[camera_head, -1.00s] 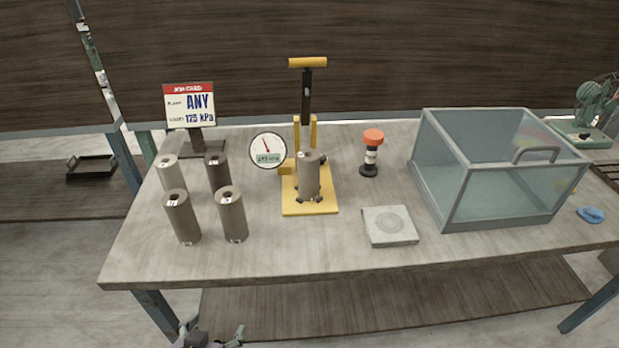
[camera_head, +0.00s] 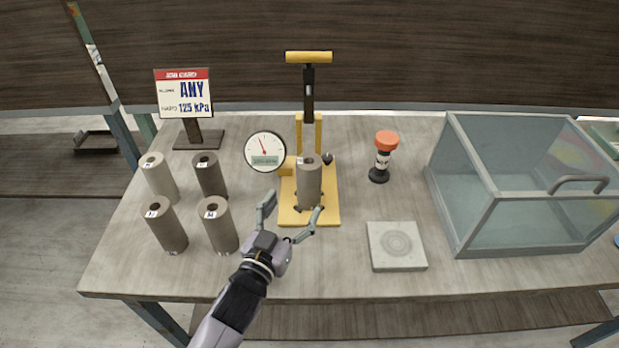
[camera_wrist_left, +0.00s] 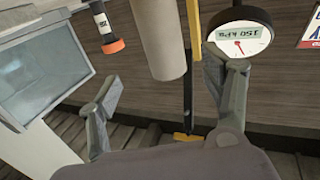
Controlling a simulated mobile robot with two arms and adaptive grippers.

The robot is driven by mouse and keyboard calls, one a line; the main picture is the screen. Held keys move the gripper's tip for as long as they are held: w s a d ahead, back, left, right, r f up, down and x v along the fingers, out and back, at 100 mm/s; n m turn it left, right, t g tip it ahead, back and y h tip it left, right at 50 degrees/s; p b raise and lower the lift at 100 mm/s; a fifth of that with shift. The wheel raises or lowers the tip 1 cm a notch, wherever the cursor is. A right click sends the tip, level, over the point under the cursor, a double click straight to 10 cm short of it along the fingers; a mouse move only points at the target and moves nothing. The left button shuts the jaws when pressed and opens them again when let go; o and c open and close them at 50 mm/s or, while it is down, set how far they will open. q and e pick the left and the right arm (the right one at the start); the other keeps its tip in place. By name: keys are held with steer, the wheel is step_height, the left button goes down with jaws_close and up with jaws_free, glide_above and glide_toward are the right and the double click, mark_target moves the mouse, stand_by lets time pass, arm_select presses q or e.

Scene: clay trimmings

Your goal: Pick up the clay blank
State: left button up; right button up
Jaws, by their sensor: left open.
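A grey-brown clay blank (camera_head: 309,184) stands upright on the yellow base plate (camera_head: 290,214) of a hand press (camera_head: 309,90). My left gripper (camera_head: 291,211) is open and empty just in front of it, with its fingers pointing toward the blank. In the left wrist view the blank (camera_wrist_left: 160,38) shows ahead, between and beyond the open fingers (camera_wrist_left: 165,95). Several more cylindrical blanks stand at the left, a pale one (camera_head: 159,177), a darker one (camera_head: 209,175) and two in front (camera_head: 166,226) (camera_head: 220,226). My right gripper is not in view.
A round gauge (camera_head: 265,151) stands left of the press. A job card (camera_head: 184,95) reads ANY, 125 kPa. An orange-topped tool (camera_head: 383,158), a square plate (camera_head: 396,246) and a glass case (camera_head: 520,180) are to the right. The table front is clear.

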mark_target(304, 181)
arm_select(q)
steer(key=x, duration=0.4)
steer(key=shift+a, duration=0.1)
steer(key=shift+w+d, duration=0.25)
steer(key=shift+w, duration=0.35)
steer(key=shift+w+r+p, duration=0.1)
steer(key=shift+w+p, duration=0.1)
steer(key=shift+p, duration=0.15)
steer(key=x, duration=0.2)
steer(key=r+p+x, duration=0.1)
steer(key=x, duration=0.1)
steer(key=shift+w, duration=0.25)
steer(key=shift+w+d, duration=0.15)
steer(key=shift+w, duration=0.15)
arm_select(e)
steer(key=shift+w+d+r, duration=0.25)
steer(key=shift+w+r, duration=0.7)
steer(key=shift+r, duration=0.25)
